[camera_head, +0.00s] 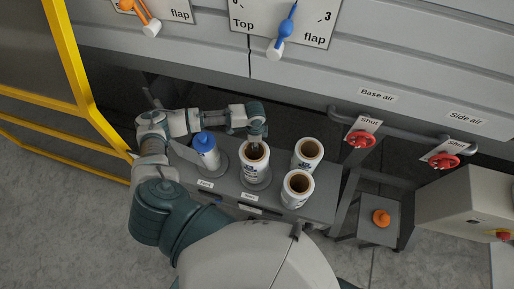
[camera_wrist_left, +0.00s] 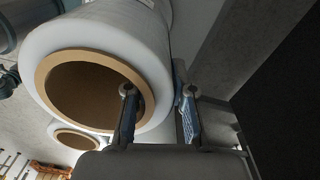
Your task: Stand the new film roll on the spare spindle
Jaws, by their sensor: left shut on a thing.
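My left gripper (camera_head: 257,141) comes down from above onto a white film roll (camera_head: 252,168) with a brown core. In the left wrist view, one finger is inside the core and the other outside, so the gripper (camera_wrist_left: 158,95) is shut on the wall of the roll (camera_wrist_left: 150,45). The roll is upright, over a round grey base (camera_head: 264,183) on the bench; whether it rests there is hard to tell. Any spindle inside it is hidden. To its left, a blue-topped white cylinder (camera_head: 206,151) stands on another round base. My right gripper is not in view.
Two more white rolls (camera_head: 308,153) and (camera_head: 297,189) stand at the right of the grey bench (camera_head: 325,203). Small labels (camera_head: 249,197) mark its front edge. Red valve handles (camera_head: 360,139) and an orange knob (camera_head: 381,217) are farther right. A yellow frame (camera_head: 68,55) is at left.

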